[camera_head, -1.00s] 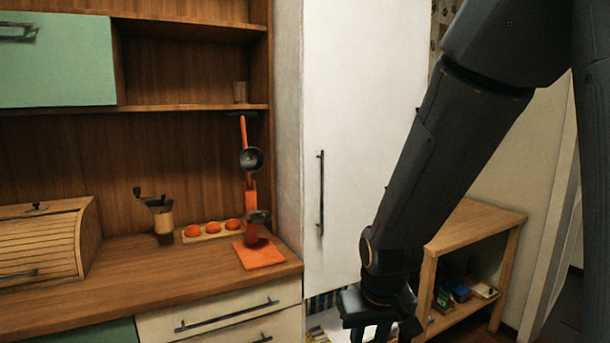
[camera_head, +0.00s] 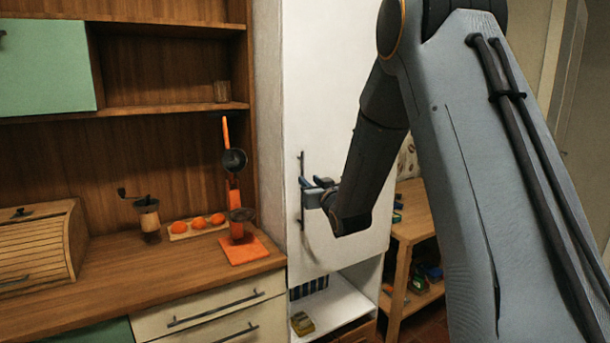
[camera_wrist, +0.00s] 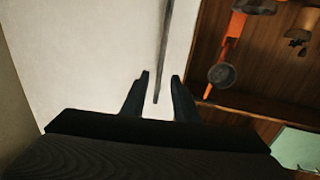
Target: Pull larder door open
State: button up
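The larder door (camera_head: 330,90) is a tall white panel right of the wooden hutch. It looks closed or nearly so; I cannot tell exactly. Its dark vertical bar handle (camera_head: 301,175) is near its left edge. My gripper (camera_head: 305,190) is at the handle's height, its fingers pointing at it. In the wrist view, the handle (camera_wrist: 163,50) runs down to between the two spread fingertips (camera_wrist: 160,82) of my gripper, with a gap on each side. The white door (camera_wrist: 85,50) also fills the left of that view.
An open white shelf (camera_head: 330,310) with a yellow item is below the door. A wooden side table (camera_head: 412,215) stands right of it. The counter (camera_head: 130,290) at left holds a bread box (camera_head: 40,240), a grinder (camera_head: 149,215) and an orange scale-like stand (camera_head: 238,205).

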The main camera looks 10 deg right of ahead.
aim_at(303, 175)
jog(key=w, duration=0.2)
jog(key=w+p, duration=0.1)
jog(key=w, duration=0.2)
jog(key=shift+w+a+p, duration=0.3)
jog(key=shift+w+a, duration=0.05)
jog(key=shift+c, duration=0.2)
grip_shut()
